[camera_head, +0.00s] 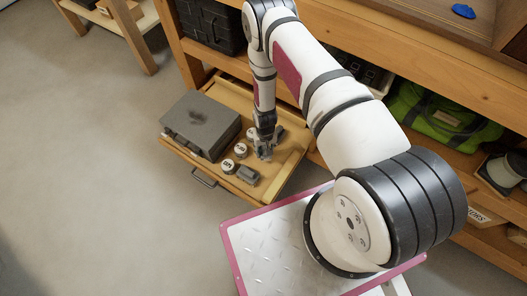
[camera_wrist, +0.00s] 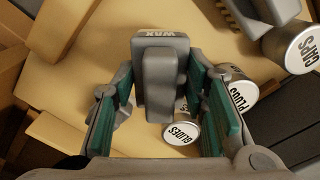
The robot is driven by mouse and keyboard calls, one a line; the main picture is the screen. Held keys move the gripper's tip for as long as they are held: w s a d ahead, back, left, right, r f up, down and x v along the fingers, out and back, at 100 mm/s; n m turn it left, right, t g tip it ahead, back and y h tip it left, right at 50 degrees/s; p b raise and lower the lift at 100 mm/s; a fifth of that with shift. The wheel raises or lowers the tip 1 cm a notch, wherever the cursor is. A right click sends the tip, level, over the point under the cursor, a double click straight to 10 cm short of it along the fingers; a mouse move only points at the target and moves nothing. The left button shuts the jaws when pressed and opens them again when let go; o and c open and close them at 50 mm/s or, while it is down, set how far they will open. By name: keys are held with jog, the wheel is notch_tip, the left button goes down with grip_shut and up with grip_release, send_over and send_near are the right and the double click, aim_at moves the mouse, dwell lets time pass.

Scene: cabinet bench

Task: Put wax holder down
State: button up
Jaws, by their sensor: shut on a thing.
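The wax holder (camera_wrist: 160,75) is a grey block with a WAX label on its top face. In the wrist view it sits between the green-padded fingers of my gripper (camera_wrist: 160,78), which is shut on it near the fingertips. In the head view my gripper (camera_head: 264,152) points down, low over the open wooden drawer (camera_head: 286,168). The holder is hard to make out there, and I cannot tell whether its underside touches the drawer floor.
A grey case (camera_head: 201,122) fills the drawer's left side. Labelled round cans (camera_head: 240,150) stand close by; PLUGS (camera_wrist: 236,92), CAPS (camera_wrist: 292,48) and another (camera_wrist: 182,132) show in the wrist view. A small grey block (camera_head: 247,175) lies near the drawer front.

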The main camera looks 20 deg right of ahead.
aim_at(264, 151)
jog(key=shift+w, duration=0.35)
jog(key=shift+w+f+b, duration=0.15)
jog(key=shift+f+b, duration=0.3)
jog(key=shift+f, duration=0.45)
jog(key=shift+w+f+b, duration=0.1)
jog(key=shift+f+b, duration=0.3)
jog(key=shift+f, duration=0.5)
jog(key=shift+f, duration=0.15)
jog(key=o, duration=1.1)
